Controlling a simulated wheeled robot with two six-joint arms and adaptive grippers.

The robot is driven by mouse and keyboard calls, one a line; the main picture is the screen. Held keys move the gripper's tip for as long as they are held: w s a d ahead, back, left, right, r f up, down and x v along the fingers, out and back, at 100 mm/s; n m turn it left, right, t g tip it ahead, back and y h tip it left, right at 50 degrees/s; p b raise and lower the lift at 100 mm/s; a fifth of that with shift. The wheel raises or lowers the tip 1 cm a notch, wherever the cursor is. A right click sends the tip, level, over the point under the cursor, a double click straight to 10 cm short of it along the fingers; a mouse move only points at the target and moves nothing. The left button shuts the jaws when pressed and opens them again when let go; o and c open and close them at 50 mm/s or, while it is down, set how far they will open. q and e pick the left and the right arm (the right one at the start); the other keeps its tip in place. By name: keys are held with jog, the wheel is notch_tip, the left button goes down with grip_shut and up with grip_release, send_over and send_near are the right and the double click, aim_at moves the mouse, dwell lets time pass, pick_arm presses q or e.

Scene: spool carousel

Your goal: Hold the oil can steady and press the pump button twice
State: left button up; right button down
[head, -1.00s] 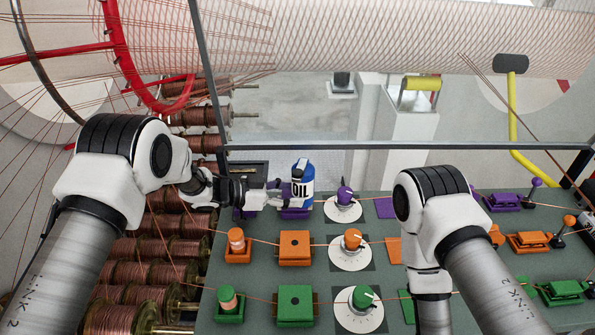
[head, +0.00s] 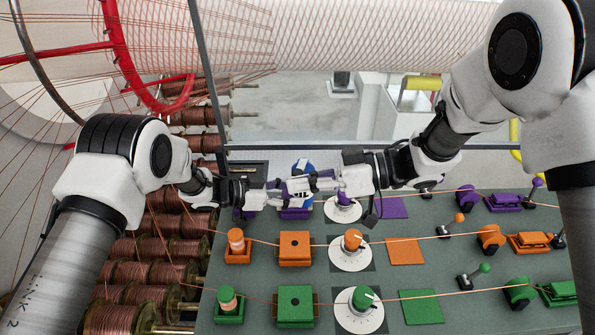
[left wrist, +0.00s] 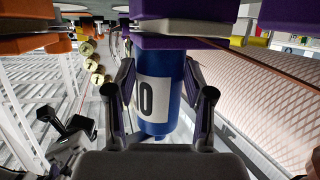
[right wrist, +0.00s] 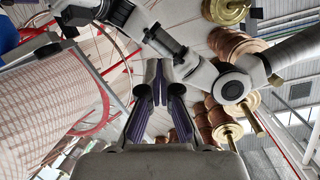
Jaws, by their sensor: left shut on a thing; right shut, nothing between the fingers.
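The blue and white oil can (head: 303,166) stands at the back of the green panel, on the purple block (head: 296,214). My left gripper (head: 284,193) is shut on the can's sides from the left. In the left wrist view the can (left wrist: 158,105) appears upside down, between the two fingers. My right gripper (head: 304,184) is shut and empty, in front of or just above the can from the right, and covers most of it. I cannot tell whether it touches the can. In the right wrist view its fingertips (right wrist: 161,84) are together. The pump button cannot be made out.
A white dial with a purple knob (head: 343,212) stands right of the can, under my right gripper. Orange (head: 294,248) and green (head: 295,305) blocks, more dials and thin wires fill the nearer panel. Copper spools (head: 150,271) are at the left.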

jog(key=w+r+n+h, duration=0.2)
jog(key=w+n+h, duration=0.1)
jog(key=w+n, duration=0.15)
notch_tip(320, 180, up, 5)
jog(key=n+t+h, duration=0.2)
jog(key=n+h, duration=0.2)
jog(key=n, duration=0.1)
send_over(301, 173)
jog(key=shift+f, duration=4.4)
jog(key=shift+a, duration=0.1)
jog(key=shift+f, duration=0.4)
